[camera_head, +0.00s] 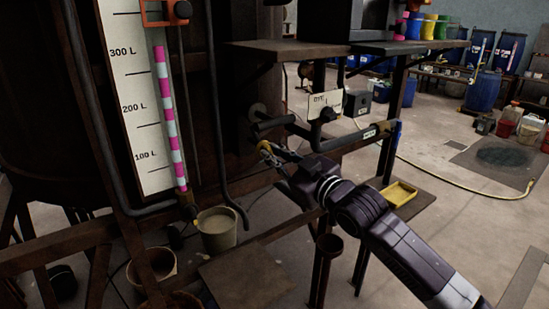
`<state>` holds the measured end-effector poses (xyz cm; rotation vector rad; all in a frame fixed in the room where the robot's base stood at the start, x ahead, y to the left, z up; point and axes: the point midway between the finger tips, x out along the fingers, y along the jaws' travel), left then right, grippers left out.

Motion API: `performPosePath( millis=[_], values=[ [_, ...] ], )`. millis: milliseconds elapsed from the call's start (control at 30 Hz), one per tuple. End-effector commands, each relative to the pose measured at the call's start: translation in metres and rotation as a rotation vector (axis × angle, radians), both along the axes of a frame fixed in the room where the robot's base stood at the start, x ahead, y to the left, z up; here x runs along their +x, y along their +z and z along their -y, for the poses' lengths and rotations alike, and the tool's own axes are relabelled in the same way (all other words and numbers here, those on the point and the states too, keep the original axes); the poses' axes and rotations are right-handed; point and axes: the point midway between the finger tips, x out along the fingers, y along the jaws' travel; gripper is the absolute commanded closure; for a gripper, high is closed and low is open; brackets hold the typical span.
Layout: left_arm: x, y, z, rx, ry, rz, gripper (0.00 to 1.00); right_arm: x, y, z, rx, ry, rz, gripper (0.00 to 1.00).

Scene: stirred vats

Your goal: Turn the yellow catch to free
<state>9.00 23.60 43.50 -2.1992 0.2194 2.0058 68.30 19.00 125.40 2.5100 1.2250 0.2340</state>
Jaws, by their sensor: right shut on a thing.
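The yellow catch (264,146) is a small piece beside the dark pipework of the vat, left of the picture's middle. My right gripper (271,156) reaches it from the lower right and is shut on it. The fingers cover much of the catch, so its exact angle is hard to tell. A dark pipe with a lever-like handle (321,117) runs just above and right of my fingers. My left gripper is not in view.
A level gauge (136,90) with a pink and white column stands left. A pale bucket (216,229) sits below. A shelf (300,47) overhangs the pipes. A yellow tray (399,194) lies right of my wrist. Open floor and blue drums (482,93) lie beyond.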

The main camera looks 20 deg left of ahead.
Motion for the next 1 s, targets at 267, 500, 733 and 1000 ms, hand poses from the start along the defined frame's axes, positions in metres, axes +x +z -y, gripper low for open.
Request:
performPosePath(
  millis=[267,500,733,1000],
  values=[
    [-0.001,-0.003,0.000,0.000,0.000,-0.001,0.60,-0.001,0.000,0.000,-0.165,0.000,0.210,1.00],
    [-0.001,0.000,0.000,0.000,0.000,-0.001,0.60,-0.001,-0.001,-0.001,-0.306,0.000,0.390,1.00],
    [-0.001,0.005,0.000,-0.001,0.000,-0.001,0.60,-0.002,-0.001,-0.001,-0.441,0.001,0.563,1.00],
    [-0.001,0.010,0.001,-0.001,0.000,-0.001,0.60,-0.002,-0.002,-0.001,-0.584,0.001,0.747,1.00]
  ],
)
